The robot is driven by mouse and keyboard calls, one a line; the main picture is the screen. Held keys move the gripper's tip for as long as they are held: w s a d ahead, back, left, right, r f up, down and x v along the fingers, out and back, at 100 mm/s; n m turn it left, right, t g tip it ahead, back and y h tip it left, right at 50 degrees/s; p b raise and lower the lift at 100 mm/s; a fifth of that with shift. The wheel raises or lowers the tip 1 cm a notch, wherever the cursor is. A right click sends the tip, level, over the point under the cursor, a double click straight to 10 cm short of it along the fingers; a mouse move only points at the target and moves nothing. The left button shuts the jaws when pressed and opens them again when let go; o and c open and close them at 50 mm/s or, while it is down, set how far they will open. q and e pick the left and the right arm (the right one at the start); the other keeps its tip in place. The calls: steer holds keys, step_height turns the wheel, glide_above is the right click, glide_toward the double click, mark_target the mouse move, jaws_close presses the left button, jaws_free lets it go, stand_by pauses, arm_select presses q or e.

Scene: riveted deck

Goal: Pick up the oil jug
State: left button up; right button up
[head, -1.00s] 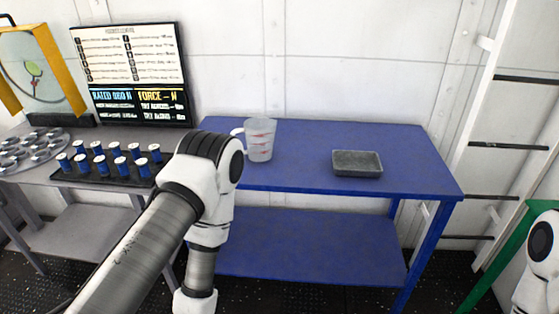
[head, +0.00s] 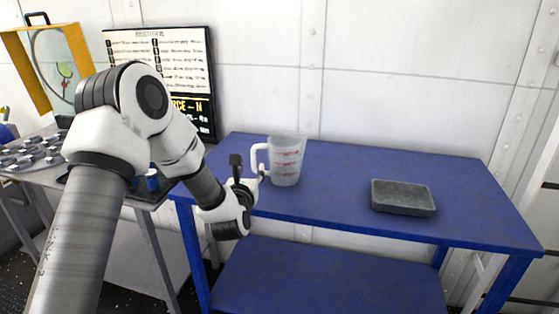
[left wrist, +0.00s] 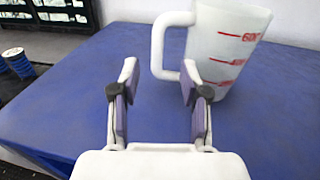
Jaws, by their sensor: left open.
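The oil jug is a translucent white measuring jug (head: 286,162) with red marks, upright on the blue table. Its white handle faces left, toward my left gripper (head: 252,176). The jug also shows in the left wrist view (left wrist: 228,48), at the upper right, with its top cut off. There my left gripper (left wrist: 158,80) is open and empty, its two purple-padded fingers apart. The handle is just beyond the fingertips, nearer the right finger. I cannot tell whether that finger touches it. My right gripper is not in view.
The blue table (head: 345,165) has a grey shallow tray (head: 403,198) to the right of the jug, with free room between. A grey table with round parts (head: 30,153) and a blue can (head: 152,180) stands at left.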

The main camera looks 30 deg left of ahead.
mark_target(253, 157)
arm_select(q)
steer(key=shift+f+x, duration=0.25)
steer(key=shift+x, duration=0.85)
steer(key=shift+w+a+r+p, duration=0.15)
steer(key=shift+w+r+p, duration=0.15)
steer(key=shift+r, duration=0.3)
steer(key=shift+w+a+r+p, duration=0.2)
steer(key=shift+w+r+p, duration=0.15)
steer(key=shift+r, duration=0.25)
steer(key=w, duration=0.1)
steer(key=w+a+f, duration=0.1)
steer(key=w, duration=0.1)
steer(key=shift+w+a+f, duration=0.2)
steer(key=shift+a, duration=0.15)
steer(key=shift+s+d+r, duration=0.1)
steer(key=shift+s+r, duration=0.05)
steer(key=shift+s+d+r, duration=0.1)
steer(key=shift+s+r, duration=0.05)
steer(key=shift+c, duration=1.4)
steer(key=c, duration=0.5)
jaws_close()
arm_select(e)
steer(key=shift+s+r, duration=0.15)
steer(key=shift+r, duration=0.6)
